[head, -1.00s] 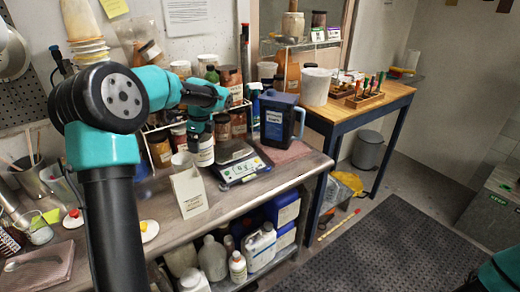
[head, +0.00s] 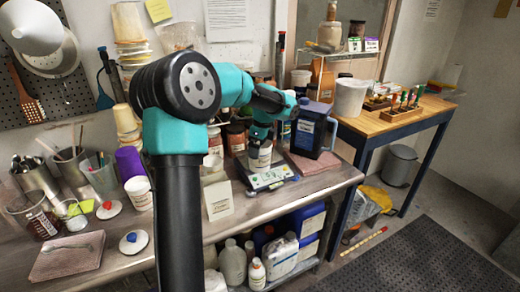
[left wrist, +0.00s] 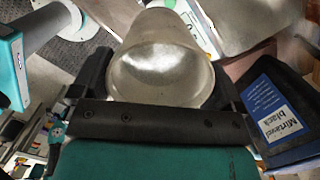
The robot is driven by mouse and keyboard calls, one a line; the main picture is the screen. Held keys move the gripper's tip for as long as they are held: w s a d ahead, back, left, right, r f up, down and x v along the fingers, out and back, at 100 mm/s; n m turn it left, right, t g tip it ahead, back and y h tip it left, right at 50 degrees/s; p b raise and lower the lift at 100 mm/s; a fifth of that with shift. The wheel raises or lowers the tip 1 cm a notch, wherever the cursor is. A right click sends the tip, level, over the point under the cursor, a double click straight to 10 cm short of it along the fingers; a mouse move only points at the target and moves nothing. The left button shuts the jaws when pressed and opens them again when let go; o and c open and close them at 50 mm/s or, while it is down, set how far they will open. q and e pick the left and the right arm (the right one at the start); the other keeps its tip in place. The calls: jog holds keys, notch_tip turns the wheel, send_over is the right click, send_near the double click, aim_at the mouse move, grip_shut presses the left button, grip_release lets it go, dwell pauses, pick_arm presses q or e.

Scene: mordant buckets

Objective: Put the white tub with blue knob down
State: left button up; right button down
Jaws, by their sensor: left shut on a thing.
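My left gripper (head: 262,136) is shut on a white tub (head: 261,156), which it holds upright over the pan area of the bench scale (head: 270,179). I cannot tell whether the tub touches the scale. In the left wrist view the tub (left wrist: 160,75) is open and looks empty, between the two dark fingers (left wrist: 161,93). No knob shows on the tub. A white lid with a blue knob (head: 134,242) lies apart on the bench at the left. My right gripper is not in view.
A dark blue jug (head: 311,128) stands close right of the scale, also seen in the left wrist view (left wrist: 283,112). A cream card (head: 219,203) stands in front left. Jars line the back. A lid with a red knob (head: 108,209) and a purple cup (head: 130,161) are left.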

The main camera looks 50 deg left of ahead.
pick_arm(q)
jog(key=w+a+f, duration=0.1)
jog(key=w+a, duration=0.9)
jog(key=a, duration=0.1)
jog(key=shift+f, duration=0.15)
jog(key=shift+a, duration=0.15)
jog(key=shift+w+a+f, duration=0.1)
jog(key=shift+a+f, duration=0.05)
jog(key=shift+f, duration=1.65)
jog(key=shift+f, duration=0.1)
jog(key=o, duration=0.6)
jog(key=shift+f, duration=0.1)
jog(key=shift+o, duration=0.5)
